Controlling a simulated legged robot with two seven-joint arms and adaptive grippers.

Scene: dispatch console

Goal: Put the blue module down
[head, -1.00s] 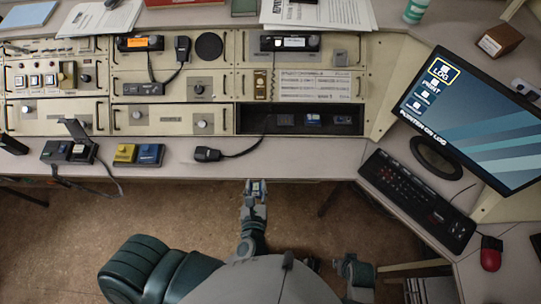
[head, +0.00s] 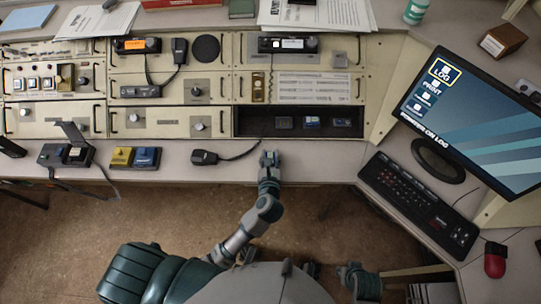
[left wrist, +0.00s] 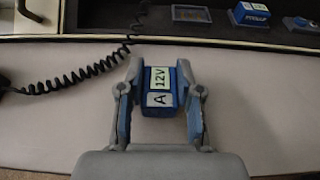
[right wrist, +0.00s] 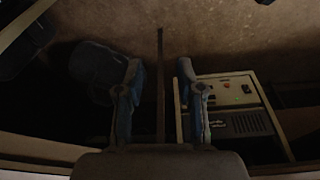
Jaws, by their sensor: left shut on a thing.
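My left gripper (head: 269,158) is over the desk's front strip, just in front of the dark open bay (head: 245,124). It is shut on a blue module (left wrist: 162,88) with white labels reading "A" and "12V". The module sits between the two fingertips in the left wrist view; in the head view the gripper mostly hides it. Another blue module (head: 312,121) sits in the bay and also shows in the left wrist view (left wrist: 250,14). My right gripper (right wrist: 160,95) is open and empty, low beside my body, away from the desk.
A handset (head: 205,157) with a coiled cord lies left of the left gripper. A yellow block (head: 122,157) and a blue block (head: 147,157) lie farther left on the desk. A keyboard (head: 420,203) and monitor (head: 475,120) stand right. The desk strip right of the gripper is clear.

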